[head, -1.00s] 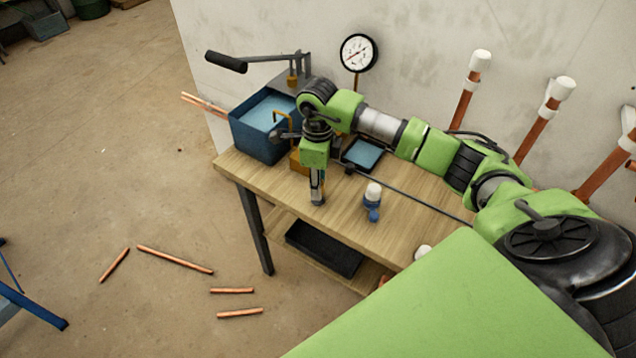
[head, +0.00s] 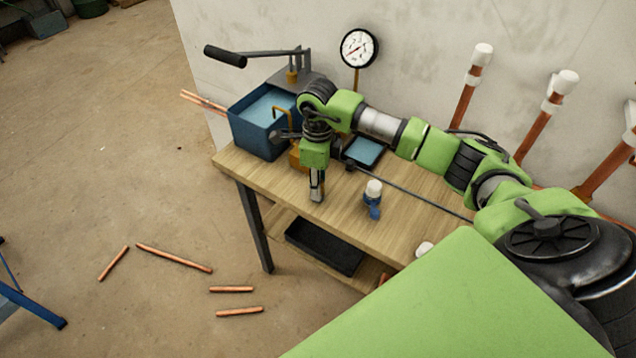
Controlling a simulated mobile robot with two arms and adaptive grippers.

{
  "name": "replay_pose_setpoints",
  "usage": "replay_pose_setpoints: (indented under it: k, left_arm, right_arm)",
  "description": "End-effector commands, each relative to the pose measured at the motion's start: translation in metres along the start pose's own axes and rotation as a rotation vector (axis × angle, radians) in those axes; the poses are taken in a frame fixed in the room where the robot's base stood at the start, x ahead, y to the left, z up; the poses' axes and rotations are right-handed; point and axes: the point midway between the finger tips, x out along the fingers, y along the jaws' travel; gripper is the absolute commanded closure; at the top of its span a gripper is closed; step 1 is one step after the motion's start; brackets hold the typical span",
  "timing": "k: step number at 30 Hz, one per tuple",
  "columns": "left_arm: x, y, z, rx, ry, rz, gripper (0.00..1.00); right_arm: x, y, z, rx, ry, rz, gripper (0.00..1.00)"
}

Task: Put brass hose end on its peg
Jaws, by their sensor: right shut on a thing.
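My right gripper (head: 317,196) points down over the left part of the wooden bench (head: 400,238), close to the front edge. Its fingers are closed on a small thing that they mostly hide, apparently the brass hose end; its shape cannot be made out. A thin dark hose (head: 420,196) runs across the bench and passes out of sight behind my arm. Behind the gripper stands a blue water tank (head: 248,138) with a brass-coloured hooked rod (head: 283,110). I cannot tell which part is the peg. My left gripper is not in view.
A pump lever with a black grip (head: 226,57) and a gauge (head: 358,48) stand by the wall. A blue, white-capped valve (head: 373,192) stands right of the gripper. Capped copper pipes (head: 535,133) rise at right. Loose copper pieces (head: 175,258) lie on the floor.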

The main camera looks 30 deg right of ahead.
Motion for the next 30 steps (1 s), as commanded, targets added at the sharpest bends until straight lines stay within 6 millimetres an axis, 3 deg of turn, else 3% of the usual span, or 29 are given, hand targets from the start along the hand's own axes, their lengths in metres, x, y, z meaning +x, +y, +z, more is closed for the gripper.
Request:
replay_pose_setpoints:
  k: [6, 7, 9, 22, 30]
  left_arm:
    - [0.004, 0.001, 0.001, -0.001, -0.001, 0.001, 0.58]
    - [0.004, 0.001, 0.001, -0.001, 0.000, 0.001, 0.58]
    - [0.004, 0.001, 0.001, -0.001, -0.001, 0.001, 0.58]
    - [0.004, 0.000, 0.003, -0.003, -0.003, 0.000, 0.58]
    - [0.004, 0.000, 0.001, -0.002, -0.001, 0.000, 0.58]
  right_arm:
    - [0.005, 0.000, 0.000, 0.000, 0.000, 0.000, 0.88]
    - [0.005, 0.000, 0.000, 0.000, 0.000, 0.000, 0.72]
    - [0.004, 0.000, 0.000, 0.000, 0.000, 0.000, 0.55]
    - [-0.002, -0.001, 0.000, 0.000, 0.000, -0.001, 0.55]
    - [-0.052, -0.002, 0.001, 0.000, -0.004, -0.005, 0.55]
